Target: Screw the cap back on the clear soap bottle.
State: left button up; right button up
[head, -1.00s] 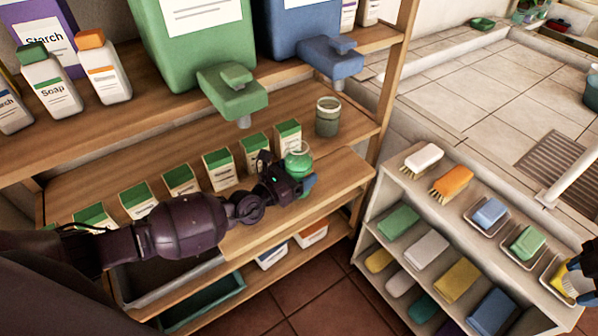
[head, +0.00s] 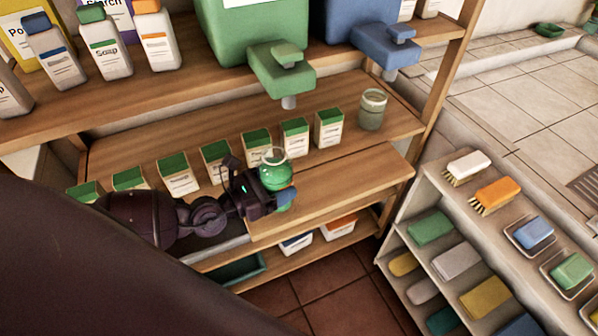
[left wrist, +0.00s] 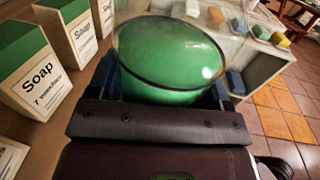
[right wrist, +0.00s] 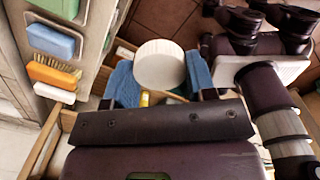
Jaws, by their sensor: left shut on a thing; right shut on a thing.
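The clear soap bottle (head: 273,172) holds green liquid and its round top is open. It stands roughly upright at the front of the wooden shelf. My left gripper (head: 283,194) is shut around it from the left. In the left wrist view the bottle (left wrist: 172,60) sits between the blue fingers and its green contents fill the view. In the right wrist view my right gripper (right wrist: 163,88) is shut on a round white cap (right wrist: 159,62), held between the blue fingertips. The right gripper is outside the head view, away from the bottle.
Several green-topped soap boxes (head: 256,147) stand in a row behind the left arm. A green dispenser (head: 281,70) hangs above. A low rack with brushes and sponges (head: 396,223) is at right.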

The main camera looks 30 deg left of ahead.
pick_arm(q)
jog(key=shift+v, duration=0.85)
pick_arm(e)
jog(key=shift+f, duration=0.25)
pick_arm(q)
jog(key=shift+r, duration=0.1)
jog(key=o, duration=0.6)
jog(key=c, duration=0.8)
jog(key=shift+o, duration=0.2)
pick_arm(e)
jog(key=shift+s, duration=0.1)
